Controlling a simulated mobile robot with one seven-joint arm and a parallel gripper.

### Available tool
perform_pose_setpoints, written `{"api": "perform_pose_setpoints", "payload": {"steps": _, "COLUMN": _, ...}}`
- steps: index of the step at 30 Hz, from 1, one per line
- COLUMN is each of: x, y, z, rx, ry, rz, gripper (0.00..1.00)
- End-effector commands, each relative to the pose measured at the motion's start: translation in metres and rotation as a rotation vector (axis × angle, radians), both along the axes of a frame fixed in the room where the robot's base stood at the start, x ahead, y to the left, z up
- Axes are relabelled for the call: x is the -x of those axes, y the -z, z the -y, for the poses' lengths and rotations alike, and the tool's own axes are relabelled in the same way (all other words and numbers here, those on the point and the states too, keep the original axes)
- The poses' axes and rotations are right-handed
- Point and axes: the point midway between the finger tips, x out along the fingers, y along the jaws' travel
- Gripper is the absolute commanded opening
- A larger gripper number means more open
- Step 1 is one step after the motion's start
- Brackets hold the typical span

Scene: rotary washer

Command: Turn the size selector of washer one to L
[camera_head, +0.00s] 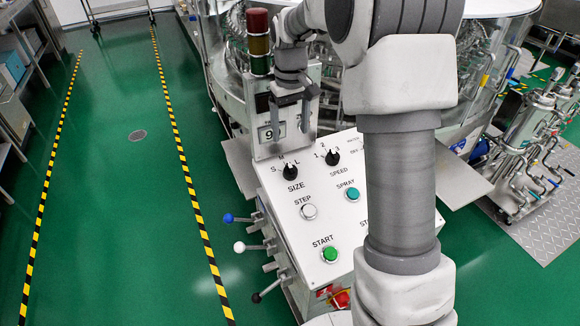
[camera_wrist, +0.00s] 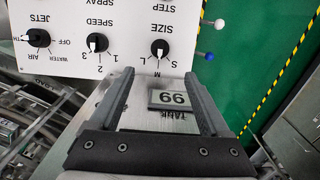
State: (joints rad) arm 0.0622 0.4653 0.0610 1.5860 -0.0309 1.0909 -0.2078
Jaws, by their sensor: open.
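The SIZE selector is a black knob (camera_head: 290,172) at the upper left of the white sloped control panel (camera_head: 275,195), with S and L marked above it. In the wrist view, where the panel appears upside down, the SIZE knob (camera_wrist: 160,48) shows a white pointer that seems to face the M mark, between S and L. My gripper (camera_head: 291,130) is open and empty, fingers pointing down, above and behind the knob. In the wrist view my gripper (camera_wrist: 158,73) has its fingertips spread to either side, short of the knob and not touching it.
The SPEED knob (camera_head: 332,157) is right of SIZE; STEP (camera_head: 309,212), SPRAY (camera_head: 352,194) and START (camera_head: 330,254) buttons lie below. A number display (camera_wrist: 173,98) stands close to the fingers. A light tower (camera_head: 259,42) rises behind. Ball-tipped levers (camera_head: 239,246) stick out left.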

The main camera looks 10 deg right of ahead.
Motion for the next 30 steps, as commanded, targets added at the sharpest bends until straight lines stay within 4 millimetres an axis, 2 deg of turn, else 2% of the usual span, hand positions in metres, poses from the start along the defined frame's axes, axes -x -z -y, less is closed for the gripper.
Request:
{"api": "perform_pose_setpoints", "payload": {"steps": 1, "x": 0.001, "y": 0.016, "z": 0.000, "rx": 0.000, "ry": 0.000, "rz": -0.006, "gripper": 0.80}}
{"api": "perform_pose_setpoints", "payload": {"steps": 6, "x": 0.001, "y": 0.053, "z": 0.000, "rx": 0.000, "ry": 0.000, "rz": -0.004, "gripper": 0.80}}
{"api": "perform_pose_setpoints", "payload": {"steps": 15, "x": 0.001, "y": 0.110, "z": 0.000, "rx": 0.000, "ry": 0.000, "rz": -0.004, "gripper": 0.80}}
{"api": "perform_pose_setpoints", "payload": {"steps": 21, "x": 0.001, "y": 0.128, "z": 0.000, "rx": 0.000, "ry": 0.000, "rz": -0.001, "gripper": 0.80}}
{"api": "perform_pose_setpoints", "payload": {"steps": 30, "x": 0.000, "y": 0.131, "z": 0.000, "rx": 0.000, "ry": 0.000, "rz": 0.000, "gripper": 0.80}}
